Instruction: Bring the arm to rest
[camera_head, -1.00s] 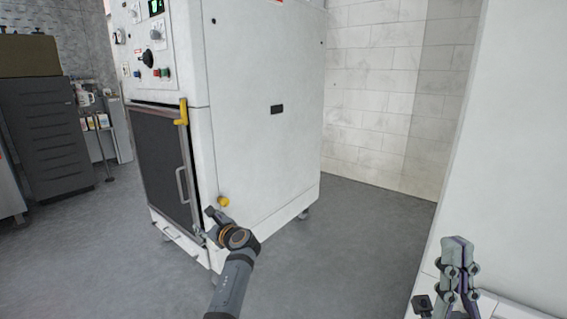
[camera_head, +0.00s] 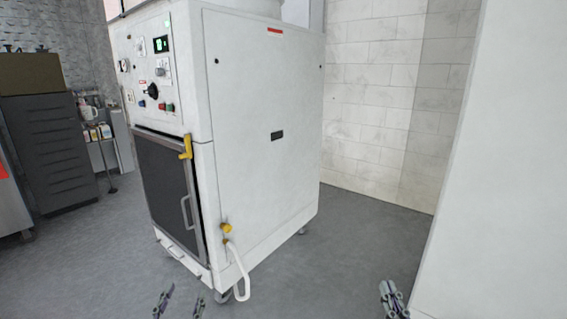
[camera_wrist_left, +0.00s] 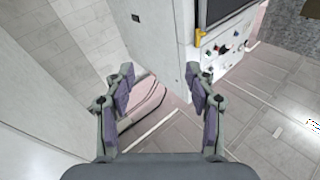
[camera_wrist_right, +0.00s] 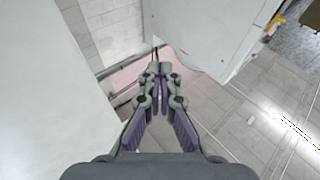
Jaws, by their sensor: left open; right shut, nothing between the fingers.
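My left gripper (camera_head: 182,299) shows at the bottom edge of the head view, with its two fingers spread and empty. In the left wrist view the same gripper (camera_wrist_left: 158,76) is wide open over the floor, with nothing between the fingers. My right gripper (camera_head: 389,292) is at the bottom edge of the head view, right of the left one. In the right wrist view this gripper (camera_wrist_right: 159,69) has its fingertips together with nothing held. Both grippers appear apart from the white washer (camera_head: 262,150). Most of both arms is out of the head view.
The washer's dark front door (camera_head: 168,185) looks shut, with a yellow latch (camera_head: 186,147) at its upper corner. A white wall (camera_head: 500,160) stands close at right. Grey floor (camera_head: 345,245) is clear in between.

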